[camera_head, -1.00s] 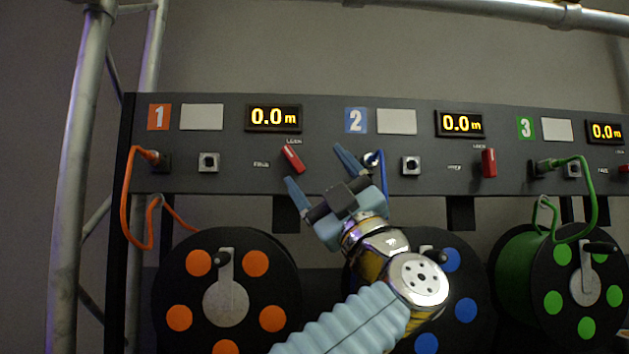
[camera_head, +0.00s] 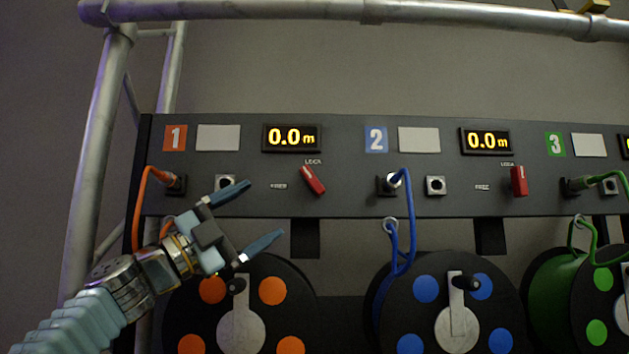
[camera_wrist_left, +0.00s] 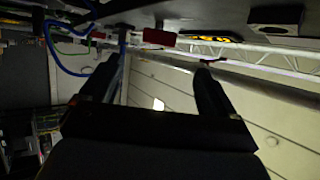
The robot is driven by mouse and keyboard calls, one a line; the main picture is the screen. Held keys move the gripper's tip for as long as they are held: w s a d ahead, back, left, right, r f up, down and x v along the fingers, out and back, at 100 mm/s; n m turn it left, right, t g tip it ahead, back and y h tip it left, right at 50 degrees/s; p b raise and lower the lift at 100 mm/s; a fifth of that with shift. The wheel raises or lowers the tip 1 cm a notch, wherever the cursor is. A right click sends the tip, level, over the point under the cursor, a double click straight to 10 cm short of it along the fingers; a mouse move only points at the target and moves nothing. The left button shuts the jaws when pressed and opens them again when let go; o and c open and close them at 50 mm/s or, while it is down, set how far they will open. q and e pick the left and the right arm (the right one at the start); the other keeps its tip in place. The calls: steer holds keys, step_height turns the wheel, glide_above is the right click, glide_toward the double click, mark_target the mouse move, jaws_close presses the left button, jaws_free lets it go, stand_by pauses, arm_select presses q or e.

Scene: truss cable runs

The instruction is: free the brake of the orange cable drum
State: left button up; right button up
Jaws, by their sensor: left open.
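The orange cable drum (camera_head: 213,290) is a black reel with orange discs and a grey crank, low at the left under the panel section marked 1. Its orange cable (camera_head: 140,205) runs up to a plug on the panel. The red brake lever (camera_head: 313,180) of section 1 sits under the 0.0 m display, tilted with its top to the left, near a label reading LOCK or similar. My left gripper (camera_head: 240,218) is open and empty, in front of the panel's lower left, above the drum and left of the lever. It hides part of the drum's top. My right gripper is not in view.
The dark panel (camera_head: 350,203) also carries a blue drum (camera_head: 403,330) and a green drum (camera_head: 550,300) below it, with cables. A second red lever (camera_head: 518,181) stands nearly upright. A truss post (camera_head: 95,170) rises at the left. The wall above is clear.

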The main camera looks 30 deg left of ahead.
mark_target(308, 181)
arm_select(q)
steer(key=p+x, duration=0.6)
steer(key=x, duration=0.7)
steer(key=shift+s, duration=0.15)
steer(key=shift+w+d+r, duration=0.2)
steer(key=shift+w+d, duration=0.05)
steer(key=shift+w, duration=0.05)
